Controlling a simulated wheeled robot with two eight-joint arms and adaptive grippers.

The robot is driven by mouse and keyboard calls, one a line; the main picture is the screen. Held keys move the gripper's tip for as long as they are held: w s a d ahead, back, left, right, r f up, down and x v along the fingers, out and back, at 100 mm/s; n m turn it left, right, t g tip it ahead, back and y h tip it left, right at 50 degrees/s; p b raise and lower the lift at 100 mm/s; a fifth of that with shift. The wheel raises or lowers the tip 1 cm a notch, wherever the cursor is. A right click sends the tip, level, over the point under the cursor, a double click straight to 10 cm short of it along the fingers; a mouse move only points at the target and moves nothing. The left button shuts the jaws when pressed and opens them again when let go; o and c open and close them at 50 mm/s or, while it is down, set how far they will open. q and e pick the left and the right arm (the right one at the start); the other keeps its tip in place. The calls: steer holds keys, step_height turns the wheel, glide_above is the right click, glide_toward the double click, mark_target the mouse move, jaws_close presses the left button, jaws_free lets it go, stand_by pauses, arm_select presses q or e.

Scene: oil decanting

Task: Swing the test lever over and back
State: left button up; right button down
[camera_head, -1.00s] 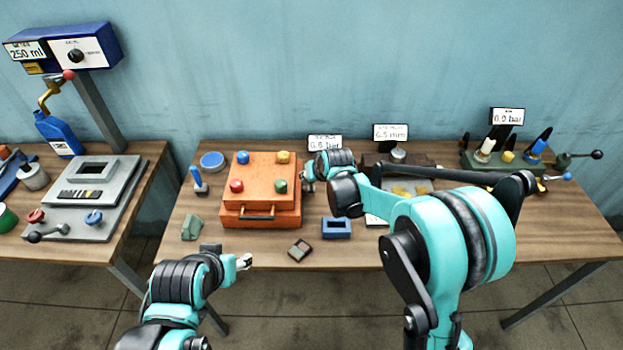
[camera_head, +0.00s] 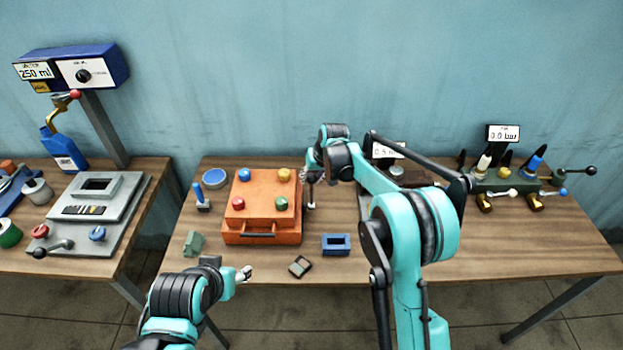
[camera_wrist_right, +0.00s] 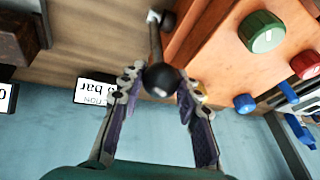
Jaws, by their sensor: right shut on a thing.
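The test lever (camera_wrist_right: 153,43) has a thin metal rod and a black ball knob (camera_wrist_right: 161,79). It stands beside the right side of the orange box (camera_head: 262,190). In the right wrist view my right gripper (camera_wrist_right: 158,84) has its fingers around the ball knob. In the head view my right gripper (camera_head: 314,176) is above the lever's pale lower part (camera_head: 311,204), and it hides the knob there. My left gripper (camera_head: 244,274) is empty-looking near the table's front edge, far from the lever; its jaws are too small to read.
The orange box with colored knobs is close beside my right gripper. A "bar" display (camera_wrist_right: 96,91) stands behind the lever. A blue frame (camera_head: 336,245) and a small dark block (camera_head: 300,267) lie in front. Valves (camera_head: 535,195) stand at the right.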

steer(key=shift+w, duration=0.15)
steer(key=c, duration=1.1)
jaws_free()
steer(key=v, duration=1.2)
